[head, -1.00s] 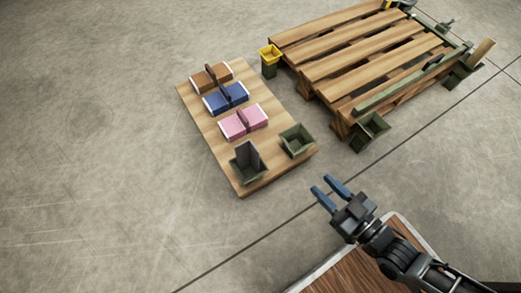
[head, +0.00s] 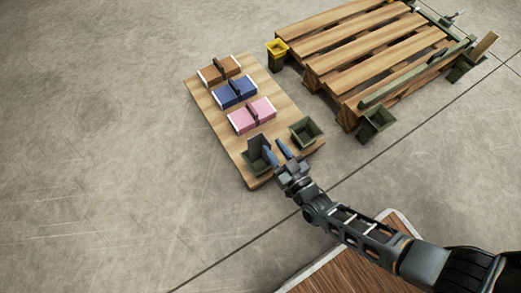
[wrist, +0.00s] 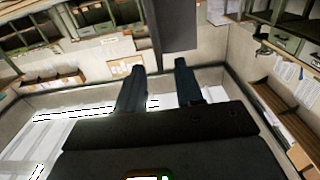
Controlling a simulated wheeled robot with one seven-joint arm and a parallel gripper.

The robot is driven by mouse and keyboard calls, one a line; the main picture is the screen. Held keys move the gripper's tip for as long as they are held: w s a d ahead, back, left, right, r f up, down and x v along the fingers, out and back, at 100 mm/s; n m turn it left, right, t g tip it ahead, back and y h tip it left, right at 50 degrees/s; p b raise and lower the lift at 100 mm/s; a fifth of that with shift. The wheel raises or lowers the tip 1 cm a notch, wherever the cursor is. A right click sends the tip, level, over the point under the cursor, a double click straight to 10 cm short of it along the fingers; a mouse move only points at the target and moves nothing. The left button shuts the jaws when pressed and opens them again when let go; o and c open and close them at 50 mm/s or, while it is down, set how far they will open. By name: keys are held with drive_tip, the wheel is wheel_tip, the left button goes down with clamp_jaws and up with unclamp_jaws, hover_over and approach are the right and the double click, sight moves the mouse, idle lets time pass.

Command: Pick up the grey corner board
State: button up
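The grey corner board (head: 258,145) stands upright in a dark green bin (head: 262,171) at the near end of a low wooden board. My gripper (head: 277,152) is beside that bin, just right of the corner board, with its blue fingers apart. In the wrist view the corner board (wrist: 177,24) hangs into the top of the picture, just ahead of the open fingers (wrist: 159,68). I see nothing between the fingers, and I cannot tell whether they touch the board. The board's lower end is hidden in the bin.
An empty green bin (head: 305,132) stands close to the right of my gripper. A slatted pallet (head: 365,45) stands at the upper right. The floor at left is clear.

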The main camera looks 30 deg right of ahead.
sight(271, 145)
drive_tip(key=shift+w+b, duration=0.6)
drive_tip(key=shift+w, duration=1.3)
drive_tip(key=shift+c, duration=0.4)
clamp_jaws()
